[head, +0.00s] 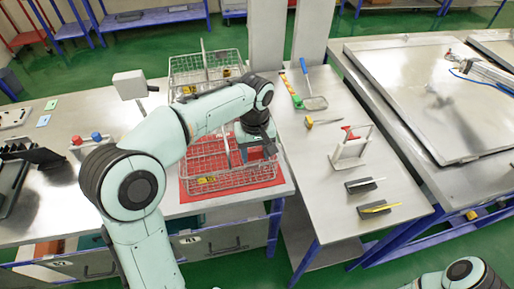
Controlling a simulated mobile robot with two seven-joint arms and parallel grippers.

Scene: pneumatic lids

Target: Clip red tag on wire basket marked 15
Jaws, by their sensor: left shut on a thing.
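A near wire basket (215,172) stands on a red mat (240,190) at the table's front right corner. It has a yellow label (207,180) on its front whose number is too small to read. A far wire basket (183,68) with small yellow labels stands behind it. My left gripper (257,153) points down at the near basket's right end. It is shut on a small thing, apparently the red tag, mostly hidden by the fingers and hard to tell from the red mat. I cannot tell whether it touches the basket wire. My right gripper is out of view.
A white stand with a red piece (349,144), a yellow-handled tool (322,122) and two dark blocks (362,185) rest on the side table to the right. A grey box on a post (131,84) stands left of the baskets. Bare steel surrounds the stand.

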